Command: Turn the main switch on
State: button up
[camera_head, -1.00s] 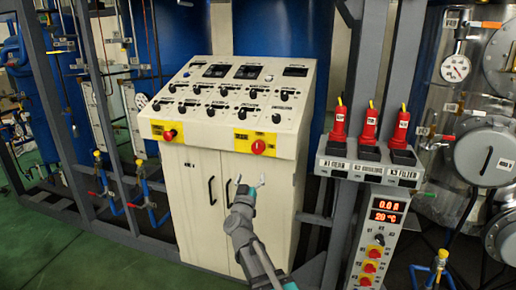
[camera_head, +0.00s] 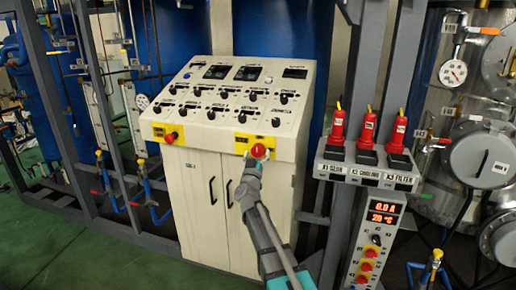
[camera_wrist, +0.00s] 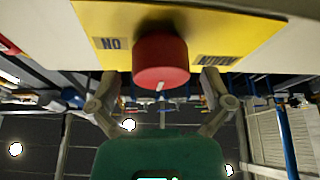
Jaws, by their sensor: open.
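The main switch is a red round knob (camera_head: 259,150) on a yellow plate (camera_head: 241,145) at the lower right of the cream control console (camera_head: 300,118). In the wrist view the red knob (camera_wrist: 161,62) sits on the yellow plate (camera_wrist: 245,22), which bears the marks "ON" and "MAIN". A small white mark shows on the knob's face. My gripper (camera_head: 251,162) is just below and in front of the knob. In the wrist view my gripper (camera_wrist: 162,85) is open, with one finger on each side of the knob. Gaps show between the fingers and the knob.
Another red button (camera_head: 171,136) on yellow sits further left on the console. Several small black knobs fill the sloped panel above. Cabinet doors with black handles (camera_head: 212,192) are below. A stand with red plugs (camera_head: 368,131) and a display box (camera_head: 382,212) is at the right.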

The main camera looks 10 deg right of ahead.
jog(key=shift+w+d+r, duration=0.2)
jog(key=shift+w+r, duration=0.05)
jog(key=shift+w, duration=0.35)
jog(key=c, duration=1.1)
jog(key=shift+o, duration=0.2)
